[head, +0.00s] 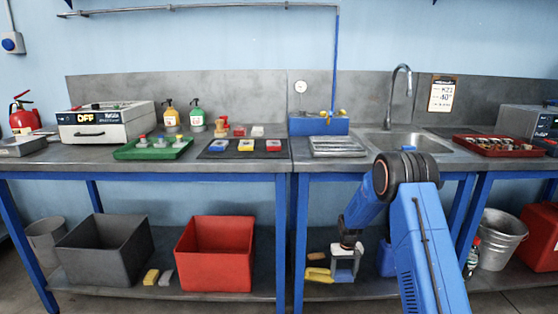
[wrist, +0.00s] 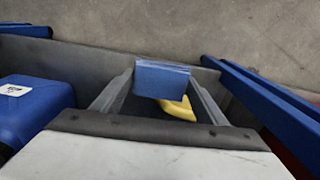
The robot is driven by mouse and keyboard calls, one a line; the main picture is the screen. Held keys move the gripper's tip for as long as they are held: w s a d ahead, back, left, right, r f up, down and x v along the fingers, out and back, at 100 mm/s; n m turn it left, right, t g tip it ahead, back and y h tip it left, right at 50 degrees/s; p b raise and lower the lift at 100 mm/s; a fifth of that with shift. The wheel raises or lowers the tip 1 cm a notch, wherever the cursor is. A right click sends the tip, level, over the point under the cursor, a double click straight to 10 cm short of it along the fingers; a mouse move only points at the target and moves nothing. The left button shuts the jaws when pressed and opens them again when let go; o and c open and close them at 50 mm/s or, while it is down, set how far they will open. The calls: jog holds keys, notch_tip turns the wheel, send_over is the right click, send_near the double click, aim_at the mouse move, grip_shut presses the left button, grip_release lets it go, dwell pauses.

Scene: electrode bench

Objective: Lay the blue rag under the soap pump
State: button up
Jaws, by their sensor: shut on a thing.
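My gripper (head: 344,268) is low at the under-bench shelf, right of the centre leg. In the wrist view, its two fingers (wrist: 160,88) are shut on a blue, folded-looking piece (wrist: 162,80), which I take as the blue rag. In the head view the rag shows small and bluish between the fingers (head: 343,275). I cannot tell which one is the soap pump. Both are far left of and above my gripper.
Yellow pieces (head: 318,275) lie beside my gripper on the shelf; one shows past the rag (wrist: 180,108). A blue container (head: 386,260) stands right of it. A green tray (head: 153,152) and dark mat (head: 218,153) lie before the bottles. A red bin (head: 215,270) stands below.

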jog(key=shift+f, duration=0.15)
jog(key=s+f, duration=0.5)
jog(key=s, duration=0.8)
jog(key=shift+m, duration=0.3)
